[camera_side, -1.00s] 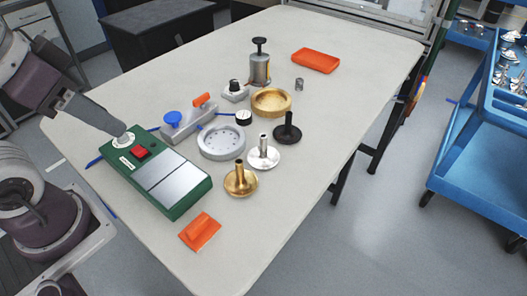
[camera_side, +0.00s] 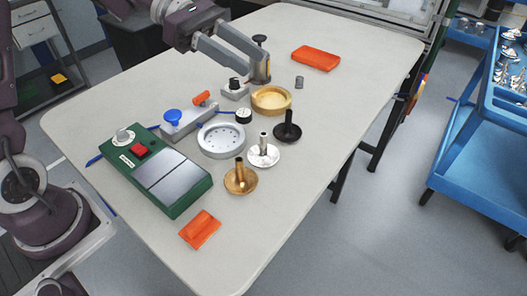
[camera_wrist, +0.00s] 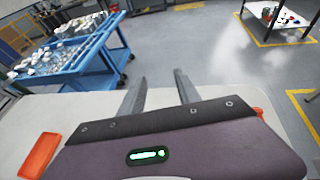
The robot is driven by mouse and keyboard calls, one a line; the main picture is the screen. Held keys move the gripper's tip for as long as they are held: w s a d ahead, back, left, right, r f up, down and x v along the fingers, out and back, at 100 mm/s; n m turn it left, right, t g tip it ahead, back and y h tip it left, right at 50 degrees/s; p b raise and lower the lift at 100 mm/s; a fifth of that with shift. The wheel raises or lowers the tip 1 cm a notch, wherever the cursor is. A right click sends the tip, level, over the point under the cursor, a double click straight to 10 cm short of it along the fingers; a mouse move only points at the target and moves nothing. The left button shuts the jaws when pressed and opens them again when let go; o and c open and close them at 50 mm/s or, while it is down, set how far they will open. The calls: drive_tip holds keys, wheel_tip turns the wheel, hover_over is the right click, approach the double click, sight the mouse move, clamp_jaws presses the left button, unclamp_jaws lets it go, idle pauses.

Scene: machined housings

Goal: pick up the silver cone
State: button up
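The silver cone (camera_side: 263,154) stands upright on the table in the side view, a wide disc base with a narrow stem. It is between a gold cone (camera_side: 240,179) and a black cone (camera_side: 287,132) of similar shape. My gripper (camera_side: 255,68) is above the back part of the table, in front of the grey cylinder with a black knob (camera_side: 260,40), which it partly hides. In the wrist view my gripper (camera_wrist: 160,77) has its two fingers apart with nothing between them. The silver cone does not show in the wrist view.
A grey round housing (camera_side: 222,141) and a gold ring (camera_side: 271,99) sit close to the cones. A green box with a red button (camera_side: 157,173) and an orange part (camera_side: 200,230) lie nearer the front. An orange case (camera_side: 316,58) is at the back. The table's right side is clear.

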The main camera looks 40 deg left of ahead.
approach(275, 159)
drive_tip(key=shift+w+d+r, duration=0.15)
drive_tip(key=shift+d+r, duration=0.3)
drive_tip(key=shift+d, duration=0.15)
drive_tip(key=shift+w+d+r, duration=0.15)
drive_tip(key=shift+d+r, duration=0.3)
drive_tip(key=shift+d, duration=0.15)
drive_tip(key=x, duration=0.6)
drive_tip(key=shift+s+d+r, duration=0.1)
drive_tip(key=shift+d, duration=0.5)
clamp_jaws()
